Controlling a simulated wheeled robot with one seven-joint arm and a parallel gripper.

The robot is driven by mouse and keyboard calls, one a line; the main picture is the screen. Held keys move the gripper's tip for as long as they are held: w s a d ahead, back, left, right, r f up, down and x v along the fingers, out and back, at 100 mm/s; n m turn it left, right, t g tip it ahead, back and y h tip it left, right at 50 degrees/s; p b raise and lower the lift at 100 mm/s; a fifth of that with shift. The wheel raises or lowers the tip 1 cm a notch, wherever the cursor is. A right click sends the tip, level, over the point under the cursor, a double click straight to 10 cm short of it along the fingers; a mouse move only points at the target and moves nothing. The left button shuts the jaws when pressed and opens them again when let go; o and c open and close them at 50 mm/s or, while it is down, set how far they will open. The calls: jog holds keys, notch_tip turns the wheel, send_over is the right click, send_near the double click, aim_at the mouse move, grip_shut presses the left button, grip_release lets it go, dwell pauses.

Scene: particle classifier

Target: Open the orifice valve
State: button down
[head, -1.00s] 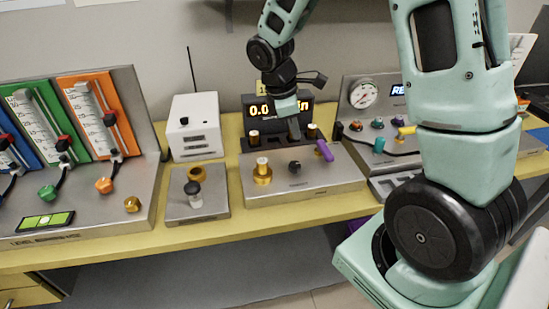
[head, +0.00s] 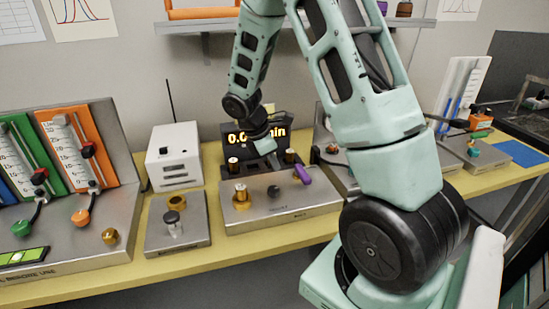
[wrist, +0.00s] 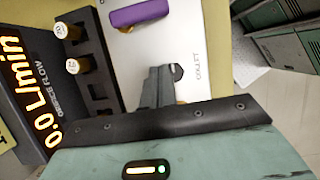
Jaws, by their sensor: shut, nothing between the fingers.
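The orifice flow unit (head: 300,207) is a silver sloped box with an amber display (head: 240,138) reading 0.0 L/min. A purple lever handle (head: 303,174) sits on its top right; it also shows in the wrist view (wrist: 140,15). A dark knob (head: 273,191) sits left of the handle; in the wrist view a dark knob (wrist: 177,72) lies beside the fingertips near the word COLLET. My gripper (head: 273,158) is shut and empty, above the unit in front of the display, left of the purple handle. In the wrist view its grey fingers (wrist: 160,82) are together, apart from the handle.
A brass fitting (head: 241,197) stands on the unit's left. A white box (head: 174,157) and a small metal stand (head: 178,238) are to the left. My arm hides much of the right side.

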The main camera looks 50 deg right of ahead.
aim_at(302, 176)
jog(key=x, duration=0.5)
jog(key=shift+s+d+f, duration=0.1)
jog(key=shift+s+f, duration=0.05)
jog(key=shift+f, duration=0.25)
jog(key=d, duration=0.1)
jog(key=s+d+p, duration=0.1)
jog(key=shift+s+d+f, duration=0.15)
jog(key=shift+s+d, duration=0.2)
jog(key=shift+d, duration=0.05)
jog(key=shift+s+d+f, duration=0.1)
jog(key=shift+s+d, duration=0.1)
jog(key=shift+d, duration=0.25)
